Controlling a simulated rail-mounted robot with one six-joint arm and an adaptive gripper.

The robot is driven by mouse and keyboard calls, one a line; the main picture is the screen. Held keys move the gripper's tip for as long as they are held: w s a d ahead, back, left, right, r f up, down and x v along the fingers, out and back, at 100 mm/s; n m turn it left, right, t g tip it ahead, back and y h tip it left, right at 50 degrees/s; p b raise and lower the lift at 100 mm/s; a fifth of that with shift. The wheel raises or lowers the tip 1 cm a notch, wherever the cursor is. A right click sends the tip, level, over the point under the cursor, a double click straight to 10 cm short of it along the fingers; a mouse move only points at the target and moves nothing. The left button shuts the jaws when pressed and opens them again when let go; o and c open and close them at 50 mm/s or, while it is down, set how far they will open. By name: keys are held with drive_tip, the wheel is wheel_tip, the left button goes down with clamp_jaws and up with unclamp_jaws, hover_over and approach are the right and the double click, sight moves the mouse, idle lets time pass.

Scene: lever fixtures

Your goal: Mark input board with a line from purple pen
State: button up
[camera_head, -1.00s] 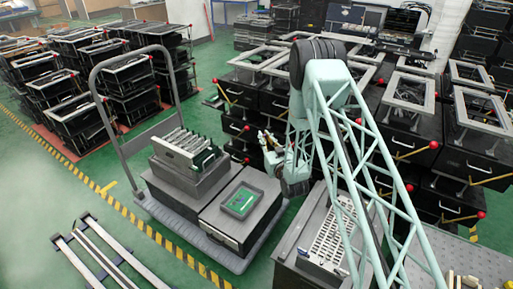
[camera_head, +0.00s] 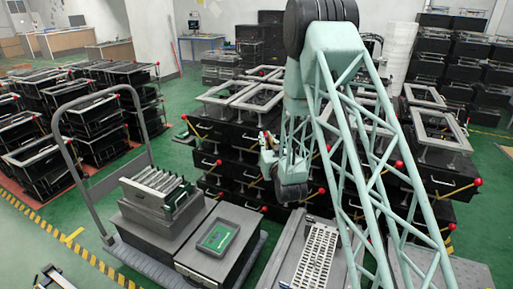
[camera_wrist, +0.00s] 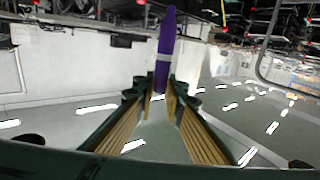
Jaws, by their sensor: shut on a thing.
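A purple pen (camera_wrist: 166,50) with a pale band stands between the fingers of my gripper (camera_wrist: 161,88) in the wrist view. The gripper is shut on its lower part, and the pen points away from the palm. In the head view my gripper (camera_head: 268,150) is small beside my arm, in front of the black fixtures; the pen is not clear there. A green board in a shallow tray (camera_head: 218,237) lies on a dark box on the cart, well below and left of my gripper. Several upright boards stand in a rack (camera_head: 155,187) left of it. I cannot tell which is the input board.
A grey cart (camera_head: 150,268) with a tall handle carries the boxes. A case with a white perforated panel (camera_head: 316,256) stands right of it. Stacked black fixtures (camera_head: 230,135) with red-knobbed levers crowd behind. Green floor is open at left.

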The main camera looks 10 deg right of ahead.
drive_tip(key=shift+m+h, duration=0.4)
drive_tip(key=shift+h, duration=0.2)
drive_tip(key=d+r, duration=0.1)
drive_tip(key=s+d+r, duration=0.1)
drive_tip(key=r, duration=0.1)
drive_tip(key=s+d+r, duration=0.1)
drive_tip(key=shift+s+d+r, duration=0.1)
drive_tip(key=shift+s+r, duration=0.05)
drive_tip(key=shift+d, duration=0.1)
